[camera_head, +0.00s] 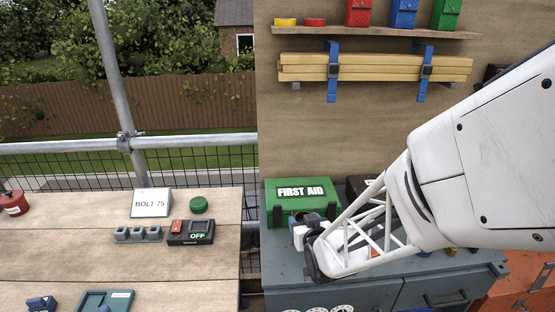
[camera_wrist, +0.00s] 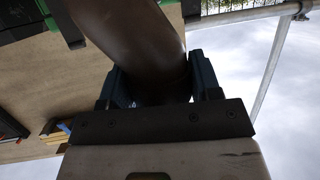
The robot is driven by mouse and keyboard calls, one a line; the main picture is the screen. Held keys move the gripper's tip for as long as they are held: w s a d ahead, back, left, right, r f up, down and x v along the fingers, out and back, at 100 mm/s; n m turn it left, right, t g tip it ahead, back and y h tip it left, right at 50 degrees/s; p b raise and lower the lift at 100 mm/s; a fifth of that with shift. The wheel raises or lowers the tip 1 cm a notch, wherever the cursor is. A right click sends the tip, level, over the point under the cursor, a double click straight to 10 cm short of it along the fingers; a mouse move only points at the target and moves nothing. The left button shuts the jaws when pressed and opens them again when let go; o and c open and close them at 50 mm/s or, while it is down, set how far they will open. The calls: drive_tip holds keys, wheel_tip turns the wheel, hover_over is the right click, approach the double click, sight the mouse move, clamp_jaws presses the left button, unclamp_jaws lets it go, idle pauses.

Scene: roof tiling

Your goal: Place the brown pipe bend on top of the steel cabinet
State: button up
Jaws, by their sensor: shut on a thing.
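The brown pipe bend (camera_wrist: 135,38) fills the upper middle of the wrist view, between the two dark fingers of my gripper (camera_wrist: 152,82). My gripper is shut on it. In the head view my gripper (camera_head: 306,232) is above the left part of the steel cabinet (camera_head: 284,273), in front of the green first aid box. The bend is mostly hidden there by the fingers and the white wrist frame. I cannot tell the gap between the bend and the cabinet top. The cabinet is blue-grey with drawer fronts, and my arm covers much of its top.
The green first aid box (camera_head: 290,197) stands at the back of the cabinet top, close to my gripper. Dials (camera_head: 342,308) show at the cabinet's front. A wooden bench (camera_head: 80,258) at left holds a BOLT 75 sign (camera_head: 151,203) and small items. Strapped timber (camera_head: 375,67) hangs behind.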

drive_tip(key=shift+f, duration=1.2)
drive_tip(key=shift+f, duration=0.15)
drive_tip(key=o, duration=0.9)
drive_tip(key=shift+s+r, duration=0.15)
drive_tip(key=shift+r, duration=0.05)
drive_tip(key=shift+s+d+r, duration=0.1)
drive_tip(key=shift+s+r, duration=0.05)
drive_tip(key=shift+s, duration=0.25)
drive_tip(key=shift+v, duration=5.4)
